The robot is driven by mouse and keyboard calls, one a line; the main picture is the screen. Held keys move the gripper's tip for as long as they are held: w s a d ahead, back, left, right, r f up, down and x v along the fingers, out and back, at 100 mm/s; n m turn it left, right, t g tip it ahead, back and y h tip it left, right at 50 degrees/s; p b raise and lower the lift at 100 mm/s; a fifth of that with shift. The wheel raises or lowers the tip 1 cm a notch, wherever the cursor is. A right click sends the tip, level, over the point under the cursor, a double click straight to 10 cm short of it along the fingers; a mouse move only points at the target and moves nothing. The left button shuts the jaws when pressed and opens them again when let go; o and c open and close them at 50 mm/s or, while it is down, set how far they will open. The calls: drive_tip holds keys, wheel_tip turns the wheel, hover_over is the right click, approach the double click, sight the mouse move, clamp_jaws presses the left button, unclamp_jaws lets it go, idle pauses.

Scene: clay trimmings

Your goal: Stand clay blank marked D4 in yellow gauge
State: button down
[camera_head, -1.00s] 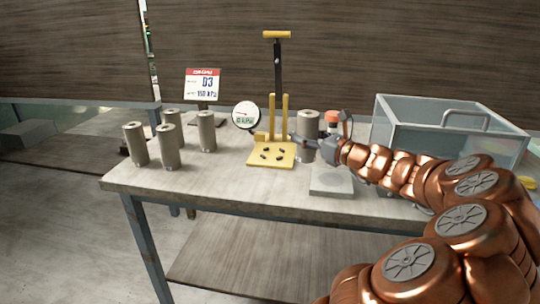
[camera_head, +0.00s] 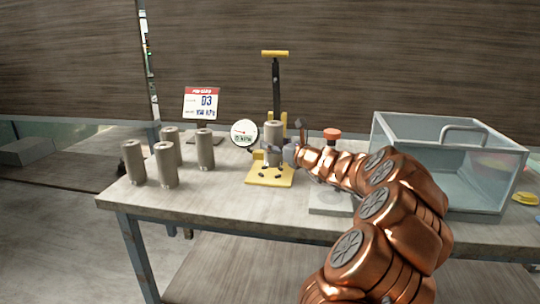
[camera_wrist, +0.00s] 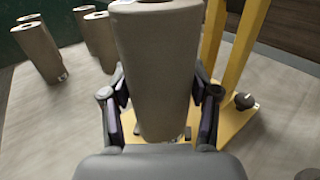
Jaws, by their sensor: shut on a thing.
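My gripper (camera_head: 284,153) is shut on a grey-brown clay blank (camera_head: 274,133), a cylinder held upright over the yellow gauge (camera_head: 260,181). In the wrist view the blank (camera_wrist: 155,60) stands between both fingers of my gripper (camera_wrist: 160,115), with the yellow base (camera_wrist: 236,128) below and the yellow posts (camera_wrist: 240,50) behind to the right. I cannot tell whether its bottom touches the base. No mark is readable on the held blank. The gauge has a black column with a yellow handle (camera_head: 275,54) and a round dial (camera_head: 244,133) at its left.
Several similar blanks (camera_head: 165,165) stand at the left of the table (camera_head: 225,205). A sign (camera_head: 201,103) reading D3 stands behind them. A grey plate (camera_head: 330,199), a red-topped object (camera_head: 332,134) and a clear bin (camera_head: 450,170) are to the right.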

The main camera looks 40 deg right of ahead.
sight(271, 153)
drive_tip(key=shift+w, duration=0.4)
drive_tip(key=shift+w+f+b, duration=0.2)
drive_tip(key=shift+f+b, duration=0.3)
drive_tip(key=shift+f, duration=1.2)
drive_tip(key=shift+f, duration=0.1)
drive_tip(key=shift+c, duration=1.4)
unclamp_jaws()
drive_tip(key=shift+f, duration=0.1)
drive_tip(key=shift+s, duration=0.1)
drive_tip(key=s, duration=1.2)
drive_tip(key=shift+a+p, duration=0.3)
drive_tip(key=shift+p, duration=0.1)
drive_tip(key=shift+w, duration=0.1)
